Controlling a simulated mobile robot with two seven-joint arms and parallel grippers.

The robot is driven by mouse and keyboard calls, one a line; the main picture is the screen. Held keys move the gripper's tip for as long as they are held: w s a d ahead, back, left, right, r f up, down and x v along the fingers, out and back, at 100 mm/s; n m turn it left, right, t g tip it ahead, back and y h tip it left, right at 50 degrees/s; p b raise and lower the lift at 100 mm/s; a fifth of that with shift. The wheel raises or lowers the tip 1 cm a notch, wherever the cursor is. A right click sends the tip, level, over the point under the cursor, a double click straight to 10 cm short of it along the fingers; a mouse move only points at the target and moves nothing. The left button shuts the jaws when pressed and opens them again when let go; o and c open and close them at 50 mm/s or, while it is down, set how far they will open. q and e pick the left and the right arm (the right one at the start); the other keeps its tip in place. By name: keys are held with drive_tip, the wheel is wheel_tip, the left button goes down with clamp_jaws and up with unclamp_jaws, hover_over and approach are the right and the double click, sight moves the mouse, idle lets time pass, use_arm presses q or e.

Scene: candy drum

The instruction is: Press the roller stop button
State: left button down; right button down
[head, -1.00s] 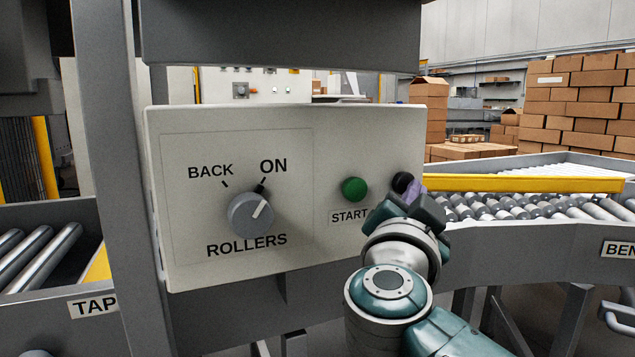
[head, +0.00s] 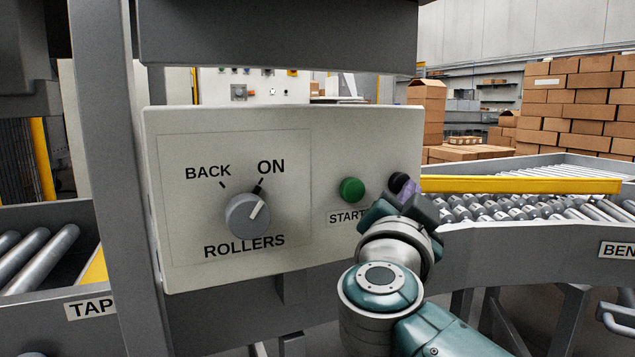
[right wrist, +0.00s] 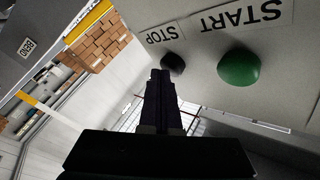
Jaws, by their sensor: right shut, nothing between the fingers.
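The black stop button (head: 399,182) is at the right end of the pale control panel (head: 230,282), partly hidden by my right gripper. In the right wrist view the button (right wrist: 173,63) shows beside its STOP label (right wrist: 162,34). My right gripper (head: 410,190) is shut and empty. Its fingertips (right wrist: 160,74) are right by the button in the right wrist view; I cannot tell whether they touch it. The green START button (head: 352,189) is left of the stop button and also shows in the right wrist view (right wrist: 239,67). My left gripper is not in view.
A rollers knob (head: 247,215) on the panel points toward ON. A yellow rail (head: 520,185) and a roller conveyor (head: 540,207) lie to the right. A grey post (head: 112,150) stands left of the panel, and stacked boxes (head: 580,105) are behind.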

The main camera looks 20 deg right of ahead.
drive_tip(key=shift+s+p, duration=0.75)
drive_tip(key=shift+s, duration=0.05)
drive_tip(key=shift+r, duration=0.1)
drive_tip(key=s+p, duration=0.2)
drive_tip(key=s, duration=0.1)
drive_tip(key=s+p, duration=0.2)
drive_tip(key=shift+d, duration=0.25)
idle(0.3)
